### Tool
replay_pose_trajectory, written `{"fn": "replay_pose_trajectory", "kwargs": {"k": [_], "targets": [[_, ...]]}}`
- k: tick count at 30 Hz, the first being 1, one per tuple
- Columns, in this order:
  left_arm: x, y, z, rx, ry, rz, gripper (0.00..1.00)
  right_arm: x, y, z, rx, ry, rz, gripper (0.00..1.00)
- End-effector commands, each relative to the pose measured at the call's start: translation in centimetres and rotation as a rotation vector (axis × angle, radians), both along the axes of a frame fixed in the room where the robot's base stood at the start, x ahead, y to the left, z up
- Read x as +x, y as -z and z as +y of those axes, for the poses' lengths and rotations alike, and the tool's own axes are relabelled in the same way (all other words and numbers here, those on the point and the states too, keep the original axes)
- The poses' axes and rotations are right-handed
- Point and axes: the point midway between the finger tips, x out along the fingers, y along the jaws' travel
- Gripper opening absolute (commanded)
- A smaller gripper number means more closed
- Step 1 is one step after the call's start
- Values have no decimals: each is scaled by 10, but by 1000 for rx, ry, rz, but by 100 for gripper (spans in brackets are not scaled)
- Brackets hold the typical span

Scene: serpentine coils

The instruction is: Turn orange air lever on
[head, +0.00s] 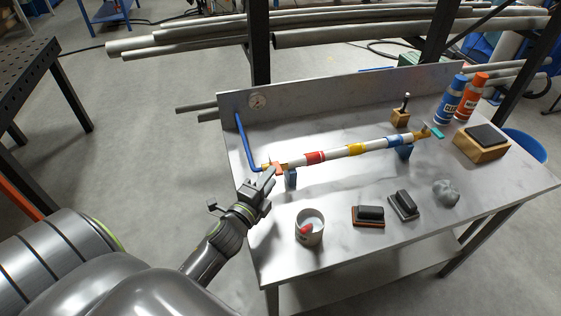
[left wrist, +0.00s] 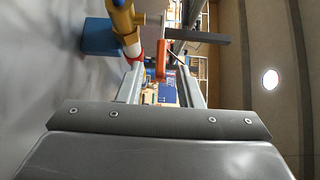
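The orange air lever (head: 277,168) sits on a brass valve at the left end of a white pipe (head: 335,152) with red, yellow and blue bands. A blue air hose (head: 246,141) joins the pipe there. My left gripper (head: 268,178) is just in front of the lever, over the table's left edge. In the left wrist view, its two fingers (left wrist: 160,85) are apart, and the orange lever (left wrist: 161,58) shows in the gap near the fingertips. I cannot tell whether they touch it. My right gripper is not in view.
A teal lever (head: 434,131) is at the pipe's right end. Blue and red bottles (head: 451,99) stand at the back right.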

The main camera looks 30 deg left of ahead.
Motion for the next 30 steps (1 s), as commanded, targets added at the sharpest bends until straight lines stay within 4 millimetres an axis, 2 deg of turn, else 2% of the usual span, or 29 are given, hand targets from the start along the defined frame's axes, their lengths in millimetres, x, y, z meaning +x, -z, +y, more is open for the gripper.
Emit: {"fn": "replay_pose_trajectory", "kwargs": {"k": [3,10,15,24,30], "targets": [[24,-1,2,0,1,-2,33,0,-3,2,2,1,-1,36],[54,-1,4,2,1,-2,33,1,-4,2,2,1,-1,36],[64,0,5,0,0,-1,33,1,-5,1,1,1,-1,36],[65,0,5,0,0,0,33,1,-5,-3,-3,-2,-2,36],[65,0,5,0,0,0,7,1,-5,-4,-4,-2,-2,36]]}}
